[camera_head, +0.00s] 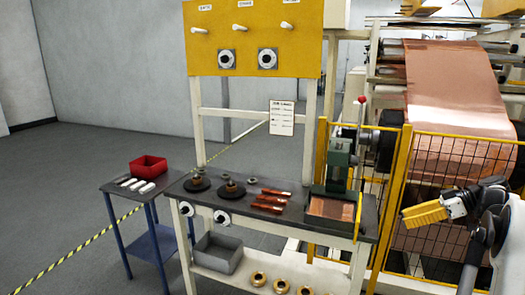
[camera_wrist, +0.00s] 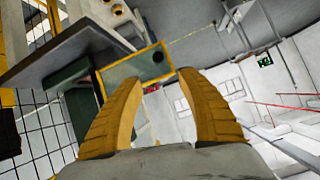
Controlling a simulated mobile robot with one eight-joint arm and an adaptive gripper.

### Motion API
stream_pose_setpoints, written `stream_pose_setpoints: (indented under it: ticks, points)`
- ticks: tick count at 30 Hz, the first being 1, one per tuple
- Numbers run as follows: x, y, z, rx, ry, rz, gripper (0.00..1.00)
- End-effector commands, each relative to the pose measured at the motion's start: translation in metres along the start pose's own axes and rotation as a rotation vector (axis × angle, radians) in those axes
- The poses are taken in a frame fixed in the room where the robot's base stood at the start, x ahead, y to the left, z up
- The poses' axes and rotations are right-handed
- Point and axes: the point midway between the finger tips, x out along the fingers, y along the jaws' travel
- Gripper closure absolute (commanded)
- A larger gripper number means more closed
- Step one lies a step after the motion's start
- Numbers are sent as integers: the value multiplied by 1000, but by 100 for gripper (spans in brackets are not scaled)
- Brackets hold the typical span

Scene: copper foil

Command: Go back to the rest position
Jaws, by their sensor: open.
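My gripper (camera_head: 425,214) is at the right of the head view, raised in front of the yellow-framed mesh guard (camera_head: 420,190) and right of the workbench (camera_head: 290,219). Its yellow fingers point left. In the wrist view my gripper (camera_wrist: 158,105) shows two yellow fingers spread apart with nothing between them. The room looks tilted in that view. No object is held.
The bench carries a green press (camera_head: 340,165), several copper pieces (camera_head: 270,200) and dark round fixtures (camera_head: 232,188). A side table (camera_head: 120,198) with a red bin (camera_head: 148,165) stands left. Copper foil (camera_head: 450,90) runs behind the guard. Floor at the left is clear.

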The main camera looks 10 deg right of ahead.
Motion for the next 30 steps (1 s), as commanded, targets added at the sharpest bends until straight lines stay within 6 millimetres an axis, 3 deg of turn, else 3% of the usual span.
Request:
stream_pose_setpoints:
  ticks: [5, 8, 12, 15, 22, 27, 30]
  points:
    - [42, -36, -54, 115, -109, 19, 54]
    - [73, -72, -87, 200, -194, 55, 54]
    - [112, -135, -119, 307, -307, 140, 54]
    - [135, -184, -131, 366, -370, 216, 54]
    - [168, -295, -123, 443, -440, 418, 54]
    - [180, -365, -93, 456, -419, 563, 54]
    - [185, -395, -71, 452, -381, 634, 54]
